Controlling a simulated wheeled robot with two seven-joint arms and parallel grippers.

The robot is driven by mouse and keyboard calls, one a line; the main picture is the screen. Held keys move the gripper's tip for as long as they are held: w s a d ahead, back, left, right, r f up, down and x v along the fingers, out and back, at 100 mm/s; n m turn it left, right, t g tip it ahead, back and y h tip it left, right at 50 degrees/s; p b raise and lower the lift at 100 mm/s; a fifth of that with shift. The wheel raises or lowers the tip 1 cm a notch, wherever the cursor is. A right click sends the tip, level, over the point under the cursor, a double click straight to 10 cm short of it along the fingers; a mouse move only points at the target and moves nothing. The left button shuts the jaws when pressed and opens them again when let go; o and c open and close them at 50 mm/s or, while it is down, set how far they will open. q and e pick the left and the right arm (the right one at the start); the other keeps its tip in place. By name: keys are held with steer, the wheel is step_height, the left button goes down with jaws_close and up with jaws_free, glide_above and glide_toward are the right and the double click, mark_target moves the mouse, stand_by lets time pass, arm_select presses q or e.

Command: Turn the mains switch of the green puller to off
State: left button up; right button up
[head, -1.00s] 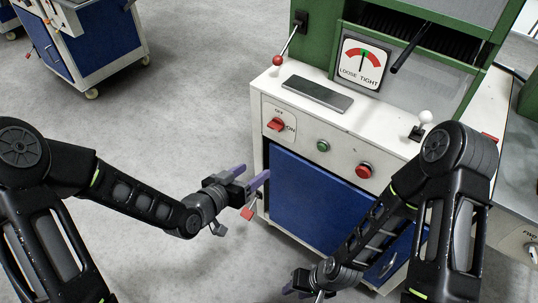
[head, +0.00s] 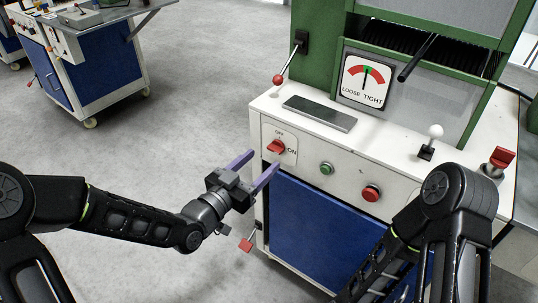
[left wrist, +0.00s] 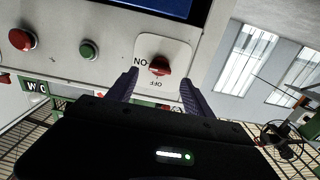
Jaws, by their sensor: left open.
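The mains switch (head: 276,147) is a red rotary knob on a white plate on the front panel of the green puller (head: 322,45). OFF is printed above it and ON to its right; its handle appears to lie toward ON. My left gripper (head: 256,167) is open, its purple fingers pointing at the switch plate from the front left. In the left wrist view the red knob (left wrist: 160,66) shows upside down between the two fingertips (left wrist: 160,80), with nothing gripped. Whether the fingers touch the panel is unclear. My right gripper is out of view; its arm is at lower right.
A green button (head: 326,168) and a red button (head: 371,193) sit right of the switch.

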mark_target(273, 151)
arm_select(q)
steer(key=shift+x, duration=2.25)
steer(key=shift+c, duration=0.3)
jaws_close()
